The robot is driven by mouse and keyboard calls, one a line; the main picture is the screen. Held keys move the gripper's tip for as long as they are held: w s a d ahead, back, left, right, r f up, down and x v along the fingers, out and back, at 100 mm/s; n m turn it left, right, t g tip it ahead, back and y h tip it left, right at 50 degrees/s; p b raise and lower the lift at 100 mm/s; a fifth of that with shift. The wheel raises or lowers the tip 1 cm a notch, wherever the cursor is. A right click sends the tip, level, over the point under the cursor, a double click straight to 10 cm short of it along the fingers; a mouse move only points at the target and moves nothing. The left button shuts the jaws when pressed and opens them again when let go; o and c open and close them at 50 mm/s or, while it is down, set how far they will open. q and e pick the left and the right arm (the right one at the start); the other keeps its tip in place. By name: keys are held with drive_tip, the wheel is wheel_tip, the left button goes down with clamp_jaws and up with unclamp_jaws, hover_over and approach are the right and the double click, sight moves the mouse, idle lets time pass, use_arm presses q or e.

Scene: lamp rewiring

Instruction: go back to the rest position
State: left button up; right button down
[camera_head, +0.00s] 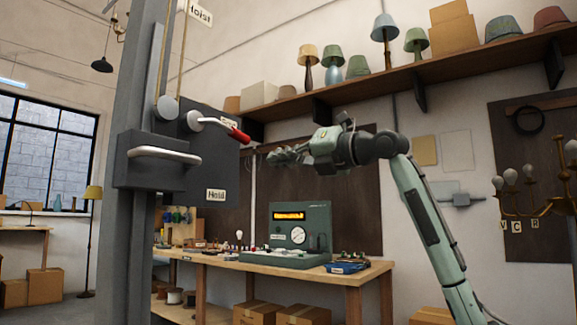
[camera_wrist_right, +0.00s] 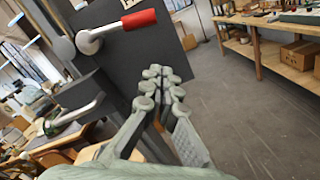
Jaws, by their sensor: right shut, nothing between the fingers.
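My right gripper (camera_head: 284,156) is shut and empty. In the head view my right arm rises from the lower right and reaches left, above the workbench. The gripper hangs in the air to the right of a crank with a red handle (camera_head: 240,135) on the hoist's dark box, and a gap shows between them. In the right wrist view the gripper's fingers (camera_wrist_right: 162,85) are together, below and to the right of the red handle (camera_wrist_right: 139,19), not touching it. My left gripper is in neither view.
The grey hoist column (camera_head: 148,60) stands at left, with a pale bar handle (camera_head: 165,154). The workbench (camera_head: 340,278) holds a green tester (camera_head: 300,228). A shelf (camera_head: 450,70) of lamps runs above. A brass chandelier (camera_head: 540,208) hangs at right. Open floor (camera_wrist_right: 250,125) shows in the wrist view.

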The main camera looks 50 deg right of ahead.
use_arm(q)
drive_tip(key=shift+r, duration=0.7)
use_arm(e)
drive_tip(key=shift+s, duration=0.9)
drive_tip(key=shift+d, duration=0.1)
